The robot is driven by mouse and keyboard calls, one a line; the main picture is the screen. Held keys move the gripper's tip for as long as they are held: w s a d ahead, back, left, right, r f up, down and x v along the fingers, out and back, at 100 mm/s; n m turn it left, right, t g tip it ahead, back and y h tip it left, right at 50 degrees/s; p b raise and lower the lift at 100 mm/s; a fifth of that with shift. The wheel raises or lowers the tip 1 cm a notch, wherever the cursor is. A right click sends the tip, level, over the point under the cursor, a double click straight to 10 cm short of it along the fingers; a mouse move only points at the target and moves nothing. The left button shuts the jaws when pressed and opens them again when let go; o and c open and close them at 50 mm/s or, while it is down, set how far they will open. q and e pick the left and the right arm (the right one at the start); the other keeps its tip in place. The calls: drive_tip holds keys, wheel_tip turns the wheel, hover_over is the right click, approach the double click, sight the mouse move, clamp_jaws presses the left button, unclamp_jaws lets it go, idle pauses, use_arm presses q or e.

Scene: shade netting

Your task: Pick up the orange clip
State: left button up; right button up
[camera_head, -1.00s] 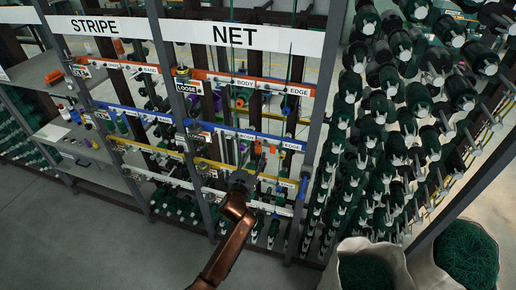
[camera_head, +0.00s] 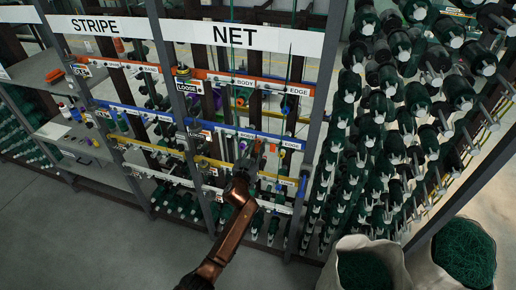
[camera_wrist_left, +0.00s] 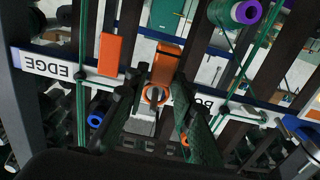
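In the left wrist view an orange clip (camera_wrist_left: 166,64) with a ring-shaped end hangs at the labelled rail, ahead of my left gripper (camera_wrist_left: 157,118). The gripper's two dark fingers are apart, with the clip's ring showing in the gap between them; I cannot tell whether they touch it. A second orange piece (camera_wrist_left: 110,55) is on the rail beside the EDGE label. In the head view my left gripper (camera_head: 243,166) is in front of the NET bay, just below the blue rail (camera_head: 262,137), and partly hides what is behind it. My right gripper is not in view.
Grey uprights (camera_head: 310,150) frame the bay. A yellow rail (camera_head: 215,163) runs below the blue one. Green cords hang through the bay. Racks of dark green rolls (camera_head: 385,120) stand at right, with sacks of green netting (camera_head: 365,270) on the floor. The floor at lower left is clear.

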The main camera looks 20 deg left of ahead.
use_arm(q)
clamp_jaws()
drive_tip(key=shift+r, duration=0.1)
drive_tip(key=shift+r, duration=0.15)
drive_tip(key=shift+s+b, duration=0.2)
drive_tip(key=shift+b, duration=0.15)
drive_tip(key=s+r+b, duration=0.1)
drive_tip(key=s, duration=1.6)
drive_tip(key=shift+s+a, duration=0.35)
drive_tip(key=shift+r, duration=0.1)
drive_tip(key=s+p, duration=0.1)
drive_tip(key=s, duration=0.7)
drive_tip(key=shift+a+p, duration=0.15)
drive_tip(key=shift+p, duration=0.15)
